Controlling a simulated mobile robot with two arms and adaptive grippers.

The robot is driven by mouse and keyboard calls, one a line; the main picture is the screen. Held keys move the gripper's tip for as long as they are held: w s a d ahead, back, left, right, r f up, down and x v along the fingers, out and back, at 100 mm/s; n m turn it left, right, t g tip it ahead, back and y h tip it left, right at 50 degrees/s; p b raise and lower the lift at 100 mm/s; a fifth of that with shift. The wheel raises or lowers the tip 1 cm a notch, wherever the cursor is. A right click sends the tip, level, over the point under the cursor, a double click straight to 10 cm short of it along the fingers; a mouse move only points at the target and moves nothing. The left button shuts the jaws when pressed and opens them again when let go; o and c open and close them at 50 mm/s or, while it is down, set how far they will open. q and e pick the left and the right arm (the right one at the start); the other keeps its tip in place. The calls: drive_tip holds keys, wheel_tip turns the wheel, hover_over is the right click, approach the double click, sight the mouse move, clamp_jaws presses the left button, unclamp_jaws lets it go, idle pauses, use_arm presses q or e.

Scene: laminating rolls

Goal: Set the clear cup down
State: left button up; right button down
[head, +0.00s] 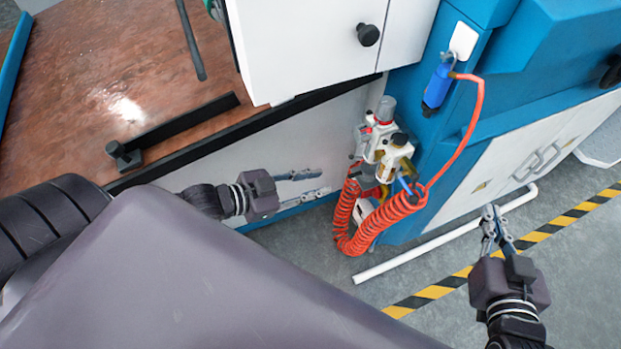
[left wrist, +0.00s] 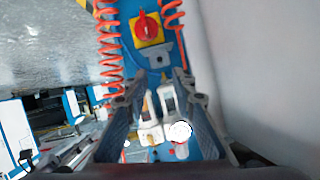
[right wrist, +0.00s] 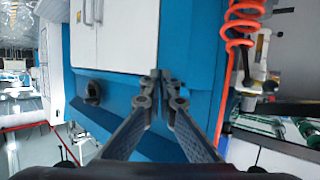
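I cannot make out a clear cup in any view. My left gripper (head: 318,182) is in front of the machine's grey side panel, left of the air-line unit. Its two fingers stand apart, also in the left wrist view (left wrist: 155,90), with no held thing visible between them. My right gripper (head: 490,212) is over the floor at the right, before the blue and white machine. In the right wrist view its fingertips (right wrist: 160,76) meet, with nothing seen between them.
The air-line unit (head: 384,142) with a coiled orange hose (head: 348,215) hangs on the blue machine (head: 418,105). A brown tabletop (head: 75,100) with black bars is at the upper left. A white pipe (head: 440,238) and striped floor tape (head: 435,292) run along the floor.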

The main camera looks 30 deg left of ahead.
use_arm(q)
drive_tip(key=w+d+r+n+t+y, duration=0.1)
drive_tip(key=d+r+n+y, duration=0.3)
drive_tip(key=r, duration=0.6)
drive_tip(key=d+n, duration=0.1)
drive_tip(key=n, duration=0.1)
drive_tip(key=shift+w+d+n+t+y, duration=0.25)
drive_tip(key=shift+d+n+t+y, duration=0.05)
drive_tip(key=shift+d+t, duration=0.1)
use_arm(e)
drive_tip(key=shift+s+d+f+g, duration=0.15)
drive_tip(key=shift+s+f+g, duration=0.1)
drive_tip(key=shift+f, duration=0.25)
drive_tip(key=shift+s+d+f+g, duration=0.15)
drive_tip(key=shift+s+f, duration=0.1)
drive_tip(key=shift+f, duration=0.25)
